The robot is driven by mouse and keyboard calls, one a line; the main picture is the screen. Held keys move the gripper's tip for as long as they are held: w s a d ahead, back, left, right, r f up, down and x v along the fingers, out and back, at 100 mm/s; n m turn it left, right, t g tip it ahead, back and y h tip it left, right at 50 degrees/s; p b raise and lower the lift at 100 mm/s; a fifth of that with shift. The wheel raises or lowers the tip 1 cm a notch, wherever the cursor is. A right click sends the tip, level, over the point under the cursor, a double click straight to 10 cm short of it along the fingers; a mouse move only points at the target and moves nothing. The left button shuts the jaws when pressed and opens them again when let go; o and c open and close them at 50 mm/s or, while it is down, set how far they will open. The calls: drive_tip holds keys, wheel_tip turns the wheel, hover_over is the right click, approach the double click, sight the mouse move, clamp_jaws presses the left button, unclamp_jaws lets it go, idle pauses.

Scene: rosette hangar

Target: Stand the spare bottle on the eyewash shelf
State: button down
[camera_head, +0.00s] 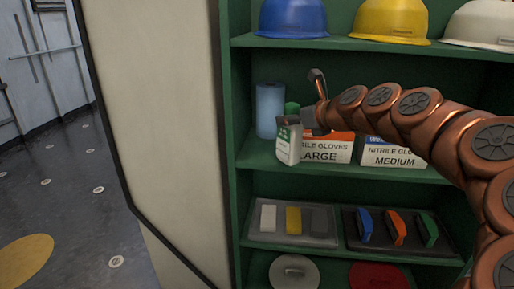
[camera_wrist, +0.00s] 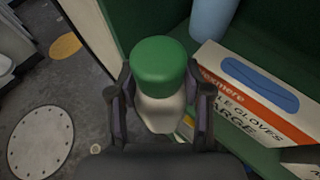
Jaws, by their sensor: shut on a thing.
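The spare bottle (camera_head: 288,144) is white with a green label and a green cap. My gripper (camera_head: 303,118) is shut on it. In the wrist view the green cap of the bottle (camera_wrist: 160,62) faces the camera, and the fingers of my gripper (camera_wrist: 162,95) press on both sides of the white body below the cap. In the head view the bottle looks nearly upright, in front of the glove shelf. I cannot tell whether its base touches anything. No eyewash shelf can be made out in either view.
The green cabinet (camera_head: 240,110) holds a blue roll (camera_head: 270,108) and glove boxes (camera_head: 396,155) close to the bottle. Helmets (camera_head: 390,18) sit above; trays of brushes and blocks (camera_head: 290,238) lie below. Open floor (camera_head: 60,190) shows at left, past a pale panel (camera_head: 165,120).

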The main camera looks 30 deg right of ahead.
drive_tip(key=d+r+x, duration=0.1)
drive_tip(key=x, duration=1.5)
drive_tip(key=shift+w+d, duration=0.2)
drive_tip(key=shift+w, duration=0.45)
drive_tip(key=c, duration=0.5)
unclamp_jaws()
drive_tip(key=shift+f, duration=0.1)
drive_tip(key=v, duration=1.2)
